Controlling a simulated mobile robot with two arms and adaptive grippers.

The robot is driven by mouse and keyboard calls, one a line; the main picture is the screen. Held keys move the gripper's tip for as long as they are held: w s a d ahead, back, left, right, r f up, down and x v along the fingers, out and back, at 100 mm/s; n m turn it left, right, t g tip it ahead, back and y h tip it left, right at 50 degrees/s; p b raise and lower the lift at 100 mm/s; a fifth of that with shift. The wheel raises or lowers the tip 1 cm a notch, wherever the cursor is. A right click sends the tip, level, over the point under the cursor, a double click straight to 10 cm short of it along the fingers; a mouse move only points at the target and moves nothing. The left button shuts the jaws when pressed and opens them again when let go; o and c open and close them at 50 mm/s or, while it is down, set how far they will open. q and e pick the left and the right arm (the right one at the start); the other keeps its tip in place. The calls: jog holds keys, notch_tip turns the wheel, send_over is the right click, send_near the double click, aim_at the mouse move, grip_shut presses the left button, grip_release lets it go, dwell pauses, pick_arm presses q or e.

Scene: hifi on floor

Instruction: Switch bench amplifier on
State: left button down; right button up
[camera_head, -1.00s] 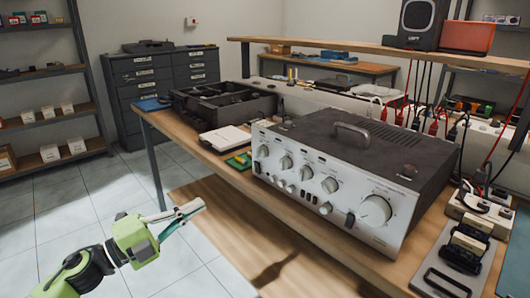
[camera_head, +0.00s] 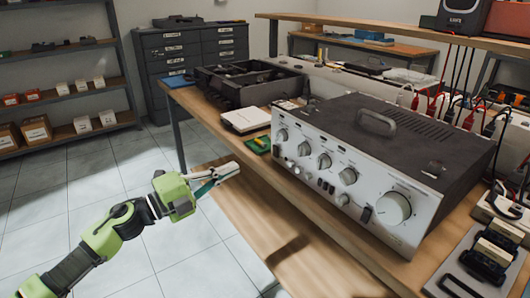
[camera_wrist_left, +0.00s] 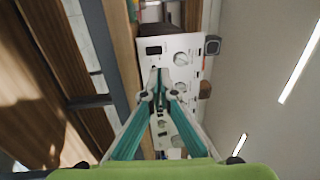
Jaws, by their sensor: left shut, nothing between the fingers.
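The bench amplifier (camera_head: 400,140) is a wide box with a dark top, a carry handle and a silver front panel. The panel carries several round knobs, the largest (camera_head: 393,208) near its right end, a dark lever-like switch (camera_head: 366,214) left of that, and small buttons. My left gripper (camera_head: 230,171) is shut and empty, in front of and left of the panel, apart from it. In the left wrist view the gripper (camera_wrist_left: 160,80) points at the panel (camera_wrist_left: 182,75), which shows knobs and a black rectangle (camera_wrist_left: 153,50). Whether the amplifier is on cannot be told. My right gripper is out of view.
The amplifier stands on a wooden bench (camera_head: 300,198) with a lower shelf. A dark divided tray (camera_head: 250,86), a white box (camera_head: 246,118) and a green board (camera_head: 258,145) stand to its left. Cables and a black-and-metal device (camera_head: 485,262) are at right. Tiled floor (camera_head: 100,185) is free at left.

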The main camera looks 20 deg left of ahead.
aim_at(274, 148)
pick_arm(q)
jog(key=x, duration=1.1)
jog(key=shift+p, duration=0.4)
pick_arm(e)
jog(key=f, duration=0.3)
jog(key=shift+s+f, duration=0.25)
pick_arm(q)
jog(key=shift+r, duration=0.1)
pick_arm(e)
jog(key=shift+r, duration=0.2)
